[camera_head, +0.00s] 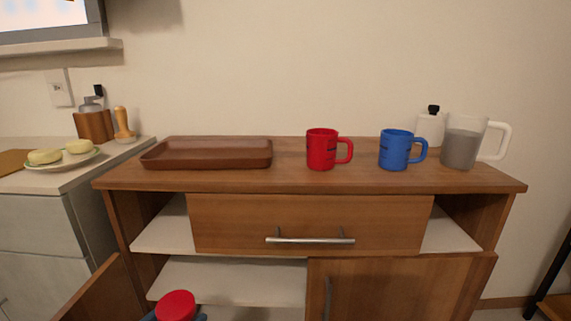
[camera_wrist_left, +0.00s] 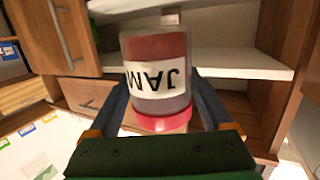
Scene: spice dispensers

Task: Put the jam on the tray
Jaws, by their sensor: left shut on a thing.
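The jam jar (camera_wrist_left: 157,75) has a white label reading JAM and a red lid; it appears upside down in the left wrist view. Its red lid (camera_head: 176,304) shows at the bottom of the head view, in front of the cabinet's open lower left side. My left gripper (camera_wrist_left: 160,103) is shut on the jar, with a blue finger on either side. The brown tray (camera_head: 207,154) lies on the cabinet top at the left and looks empty. The jar is below and in front of the tray, apart from it. My right gripper is not in view.
A red mug (camera_head: 321,149), a blue mug (camera_head: 394,150), a clear pitcher (camera_head: 460,146) and a white bottle (camera_head: 430,128) stand right of the tray. A cabinet door (camera_head: 105,292) stands open at lower left. A counter with a plate (camera_head: 62,162) is farther left.

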